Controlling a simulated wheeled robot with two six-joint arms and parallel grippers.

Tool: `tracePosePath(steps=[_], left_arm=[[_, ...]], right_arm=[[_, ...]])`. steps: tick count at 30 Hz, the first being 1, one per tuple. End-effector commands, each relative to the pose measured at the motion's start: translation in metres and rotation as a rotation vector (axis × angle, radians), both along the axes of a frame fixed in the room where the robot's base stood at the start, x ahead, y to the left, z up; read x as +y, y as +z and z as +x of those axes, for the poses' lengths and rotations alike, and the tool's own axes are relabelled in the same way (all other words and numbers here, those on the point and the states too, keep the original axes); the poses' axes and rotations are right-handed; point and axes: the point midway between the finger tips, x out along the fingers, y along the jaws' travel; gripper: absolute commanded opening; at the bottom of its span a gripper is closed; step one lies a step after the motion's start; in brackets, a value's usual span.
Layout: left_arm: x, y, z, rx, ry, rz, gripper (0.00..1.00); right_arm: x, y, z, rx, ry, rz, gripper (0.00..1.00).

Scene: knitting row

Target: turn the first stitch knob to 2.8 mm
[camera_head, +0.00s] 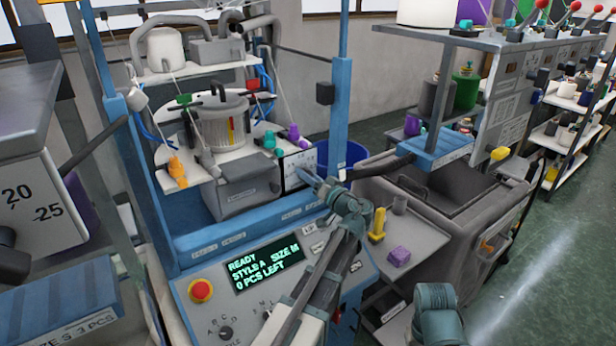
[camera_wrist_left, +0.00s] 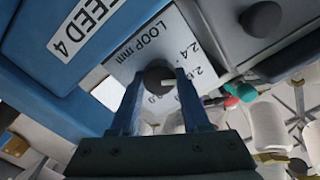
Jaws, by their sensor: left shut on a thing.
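The first stitch knob (camera_wrist_left: 158,76) is a dark round knob with a white pointer mark, on a white plate (camera_wrist_left: 142,52) lettered "LOOP mm". In the wrist view it sits between the fingertips of my left gripper (camera_wrist_left: 160,80), which is shut on it. The 2.4 mark is readable; the other scale marks are partly hidden by the knob and fingers, so I cannot tell the exact setting. In the head view the left gripper (camera_head: 306,176) reaches the white plate (camera_head: 298,160) on the knitting machine; the knob is hidden there. My right gripper is out of view.
A display (camera_head: 263,262) reads READY, STYLE A, 0 PCS LEFT. A red stop button (camera_head: 201,290) and a selector knob (camera_head: 225,333) are on the front panel. Purple (camera_head: 293,133) and orange (camera_head: 177,170) parts flank the cylinder (camera_head: 219,125). A blue bin stands behind the machine.

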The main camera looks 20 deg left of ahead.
Motion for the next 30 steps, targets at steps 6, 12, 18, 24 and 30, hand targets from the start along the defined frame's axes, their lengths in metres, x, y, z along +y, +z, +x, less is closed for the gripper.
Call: tracePosePath(steps=[6,12,18,24,30], left_arm=[[-0.0007,-0.0008,0.0006,0.178,-0.001,0.104,0.00],[-0.0010,-0.0013,0.0011,0.342,-0.001,0.200,0.00],[-0.0011,-0.0020,0.0012,0.502,-0.001,0.295,0.00],[-0.0012,-0.0026,0.0015,0.645,-0.001,0.379,0.00],[-0.0014,-0.0030,0.0015,0.755,-0.001,0.444,0.00]], right_arm=[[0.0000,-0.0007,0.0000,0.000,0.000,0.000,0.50],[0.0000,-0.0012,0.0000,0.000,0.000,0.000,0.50],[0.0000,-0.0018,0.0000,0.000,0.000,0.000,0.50],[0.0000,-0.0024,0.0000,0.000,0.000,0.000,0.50],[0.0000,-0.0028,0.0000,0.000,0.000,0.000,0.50]])
